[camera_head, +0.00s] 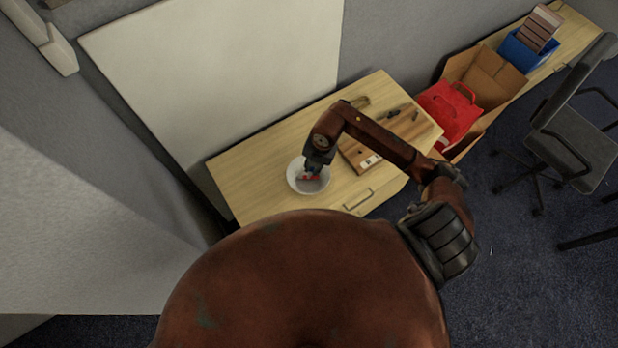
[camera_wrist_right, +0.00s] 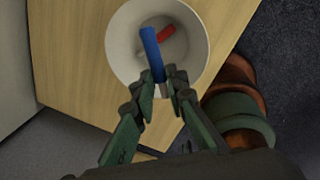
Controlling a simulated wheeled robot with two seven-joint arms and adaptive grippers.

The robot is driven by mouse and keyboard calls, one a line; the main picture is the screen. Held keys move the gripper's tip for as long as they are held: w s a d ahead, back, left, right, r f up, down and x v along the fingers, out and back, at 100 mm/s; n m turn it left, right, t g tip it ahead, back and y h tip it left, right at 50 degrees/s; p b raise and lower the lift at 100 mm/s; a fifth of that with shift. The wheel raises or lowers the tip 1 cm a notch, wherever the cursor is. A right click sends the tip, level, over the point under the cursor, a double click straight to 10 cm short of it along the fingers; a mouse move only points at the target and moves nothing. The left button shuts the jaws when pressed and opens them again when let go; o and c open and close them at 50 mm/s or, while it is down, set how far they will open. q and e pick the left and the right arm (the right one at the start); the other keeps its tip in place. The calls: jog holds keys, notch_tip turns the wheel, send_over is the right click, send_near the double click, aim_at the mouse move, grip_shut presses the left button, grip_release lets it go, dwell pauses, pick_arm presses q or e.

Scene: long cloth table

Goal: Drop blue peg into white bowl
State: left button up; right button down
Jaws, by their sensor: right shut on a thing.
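The white bowl (camera_head: 297,184) stands on the wooden table, and in the right wrist view the bowl (camera_wrist_right: 122,49) fills the top middle. The blue peg (camera_wrist_right: 152,52) is held between the fingertips of my right gripper (camera_wrist_right: 163,88), which is shut on its lower end. The peg extends over the bowl's opening. A red piece (camera_wrist_right: 166,33) shows inside the bowl, partly hidden behind the peg. In the head view my right gripper (camera_head: 313,164) is over the bowl, and the blue peg is too small to make out there. My left gripper is not in view.
A wooden board with holes (camera_head: 359,156) lies right of the bowl on the table (camera_head: 252,188). A red bag (camera_head: 449,110), a cardboard box (camera_head: 487,76) and a blue bin (camera_head: 524,54) stand farther right. A black chair (camera_head: 575,140) is at the right. The table left of the bowl is clear.

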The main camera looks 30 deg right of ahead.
jog(key=shift+f+b, duration=1.95)
jog(key=shift+f, duration=0.75)
jog(key=c, duration=1.8)
grip_release()
jog(key=shift+c, duration=0.2)
notch_tip(320, 180, up, 12)
jog(key=s+d, duration=0.1)
jog(key=shift+s, duration=0.25)
